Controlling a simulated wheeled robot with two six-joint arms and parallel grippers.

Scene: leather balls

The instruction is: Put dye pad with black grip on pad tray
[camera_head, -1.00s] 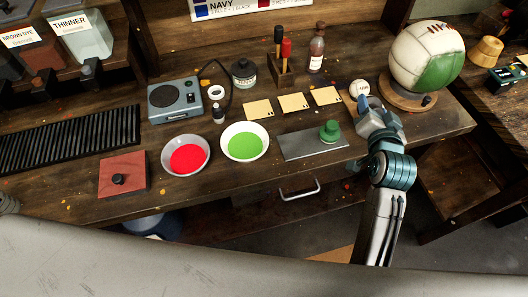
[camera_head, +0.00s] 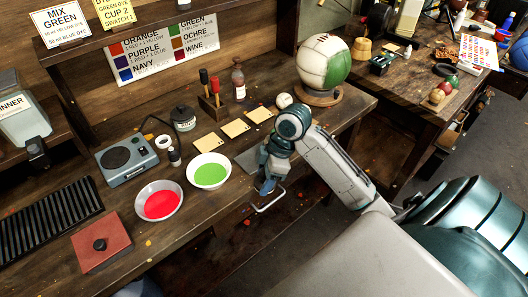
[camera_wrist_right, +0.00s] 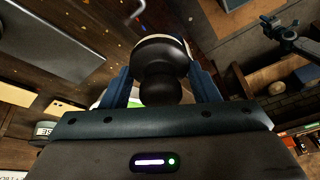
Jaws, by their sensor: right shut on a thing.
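My right gripper (camera_head: 266,184) is over the front edge of the bench, near the drawer handle. In the right wrist view my right gripper (camera_wrist_right: 163,88) is shut on the dye pad's black grip (camera_wrist_right: 160,88). The pad's dark round body with a pale rim is beyond the grip. The grey pad tray (camera_head: 244,161) lies on the bench behind the gripper, mostly hidden by my right arm. A grey plate, apparently the tray, also shows in the right wrist view (camera_wrist_right: 55,45), apart from the held pad. My left gripper is out of view.
Bowls of green dye (camera_head: 209,171) and red dye (camera_head: 159,203) stand left of the tray. Several yellow cards (camera_head: 235,128) lie behind it. A small pale ball (camera_head: 284,100) and a large green-and-white ball (camera_head: 323,61) are further back. The drawer handle (camera_head: 270,201) sticks out in front.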

